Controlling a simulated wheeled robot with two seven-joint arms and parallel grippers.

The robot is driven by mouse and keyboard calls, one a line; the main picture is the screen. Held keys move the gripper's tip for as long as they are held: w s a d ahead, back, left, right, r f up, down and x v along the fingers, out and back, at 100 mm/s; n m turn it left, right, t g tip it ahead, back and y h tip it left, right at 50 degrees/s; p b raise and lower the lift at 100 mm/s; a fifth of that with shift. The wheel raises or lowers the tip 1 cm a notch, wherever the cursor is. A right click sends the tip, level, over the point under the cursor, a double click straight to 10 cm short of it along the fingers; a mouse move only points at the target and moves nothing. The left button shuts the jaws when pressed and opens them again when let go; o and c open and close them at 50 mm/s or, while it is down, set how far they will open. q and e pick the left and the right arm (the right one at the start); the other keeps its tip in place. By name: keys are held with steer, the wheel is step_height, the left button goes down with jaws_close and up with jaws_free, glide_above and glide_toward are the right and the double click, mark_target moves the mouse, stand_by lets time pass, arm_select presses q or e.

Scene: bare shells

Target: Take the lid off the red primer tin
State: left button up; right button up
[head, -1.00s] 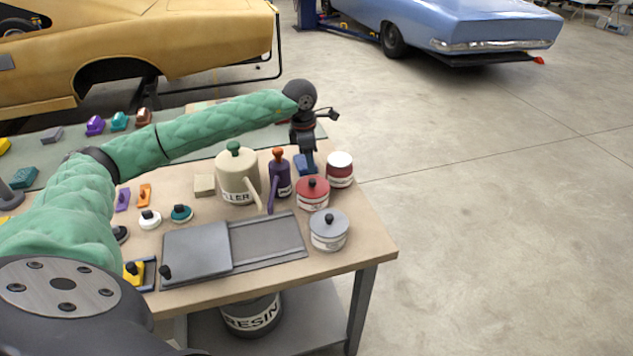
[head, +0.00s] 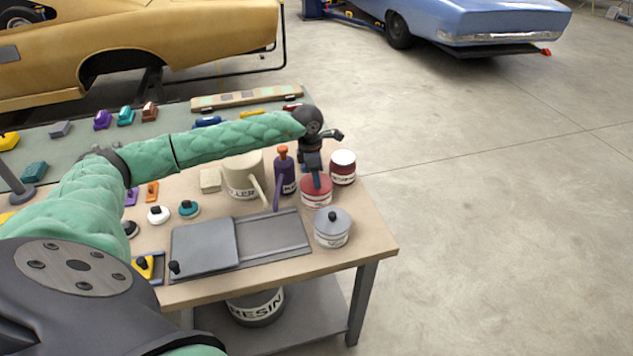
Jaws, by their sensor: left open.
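The red primer tin (head: 316,198) stands upright on the right part of the workbench, with its red lid (head: 306,184) on it. The lid's dark knob, visible earlier, is now hidden behind my left gripper. My left gripper (head: 316,184) points down right over the lid, with its fingers open at the knob's place. I cannot tell whether the fingers touch the lid or straddle the knob. My right gripper is out of view.
A white-topped dark red tin (head: 343,172) stands close behind right, a grey-lidded tin (head: 332,233) in front. A purple bottle (head: 285,178) and a cream filler can (head: 239,182) stand left. A grey tray (head: 270,237) lies in front left.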

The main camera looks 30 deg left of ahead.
arm_select(q)
jaws_close()
steer(key=shift+r, duration=0.1)
stand_by(0.4)
